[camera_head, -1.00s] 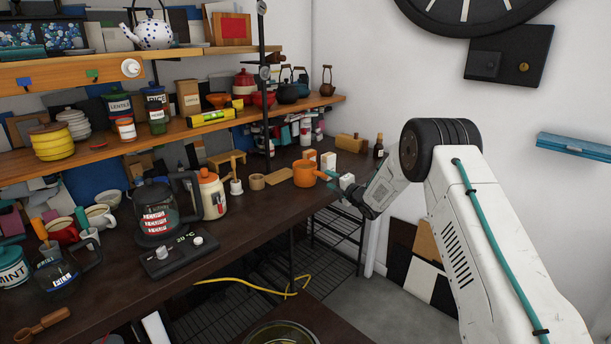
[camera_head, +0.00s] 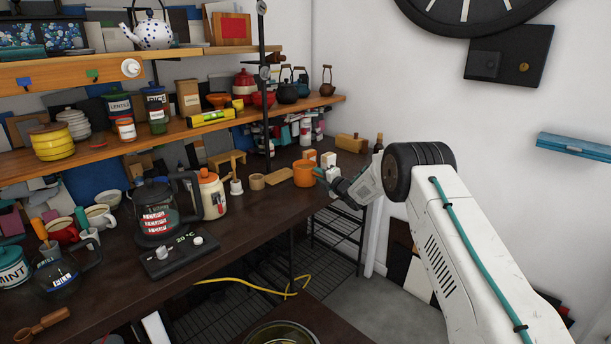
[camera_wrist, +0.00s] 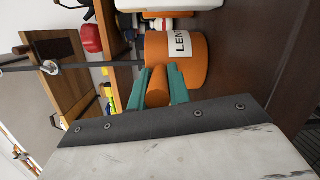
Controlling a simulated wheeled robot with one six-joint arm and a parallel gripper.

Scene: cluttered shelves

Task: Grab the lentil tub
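An orange tub (camera_head: 305,174) stands on the counter near its right end. In the wrist view the orange tub (camera_wrist: 190,62) carries a white label reading "LEN", the rest cut off from sight. Its orange handle (camera_wrist: 157,87) points toward my wrist. My gripper (camera_wrist: 158,80) has teal fingers on either side of this handle; I cannot tell whether they press on it. In the head view my gripper (camera_head: 321,172) is at the tub's right side.
White and orange boxes (camera_head: 328,160) and a wooden roller-like piece (camera_head: 350,143) stand behind the tub. A small wooden board (camera_head: 279,176) and a wooden cup (camera_head: 257,182) are to its left. The kettle (camera_head: 157,213) is farther left. The counter's front edge is close to the tub.

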